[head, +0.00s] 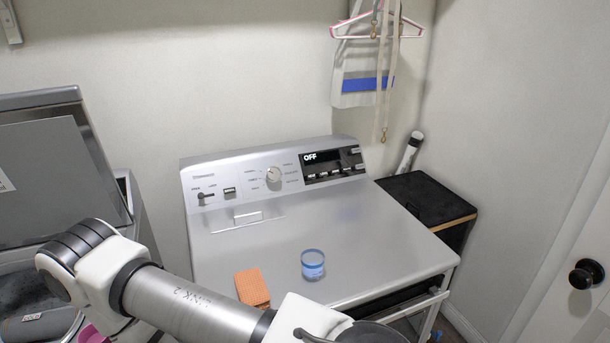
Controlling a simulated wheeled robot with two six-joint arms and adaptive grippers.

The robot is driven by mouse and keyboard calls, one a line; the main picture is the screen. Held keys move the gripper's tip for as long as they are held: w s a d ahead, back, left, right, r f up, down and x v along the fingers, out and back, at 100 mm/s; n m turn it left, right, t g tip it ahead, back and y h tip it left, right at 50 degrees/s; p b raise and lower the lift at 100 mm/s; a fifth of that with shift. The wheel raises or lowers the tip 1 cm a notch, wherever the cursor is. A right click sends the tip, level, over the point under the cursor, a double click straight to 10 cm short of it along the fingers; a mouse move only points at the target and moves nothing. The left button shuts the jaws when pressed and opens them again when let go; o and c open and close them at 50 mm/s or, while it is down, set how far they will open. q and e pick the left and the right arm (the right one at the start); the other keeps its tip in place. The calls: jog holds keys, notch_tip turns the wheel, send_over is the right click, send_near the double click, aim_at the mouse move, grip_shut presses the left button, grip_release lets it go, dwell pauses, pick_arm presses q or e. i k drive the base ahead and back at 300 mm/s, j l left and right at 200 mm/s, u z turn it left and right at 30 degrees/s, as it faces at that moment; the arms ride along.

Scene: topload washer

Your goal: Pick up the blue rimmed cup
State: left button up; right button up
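A small translucent cup with a blue rim (313,265) stands upright on the front part of the grey metal top of the dryer-like machine (400,252). It is in the middle of the head view, with a pale blue label or content in its lower half. My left arm comes in from the left and crosses the lower part of the view, in front of the machine. Its far end runs out of the bottom edge below the cup, so its gripper does not show. My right gripper is not in view. Nothing touches the cup.
An open-lidded washer (62,180) stands at the left. A black-topped cabinet (428,198) stands at the right, and a white door with a dark knob (586,273) is farther right. The machine top right of the cup is clear.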

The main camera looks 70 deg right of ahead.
aim_at(311, 261)
jog(key=k+z, duration=0.1)
jog(key=z, duration=2.2)
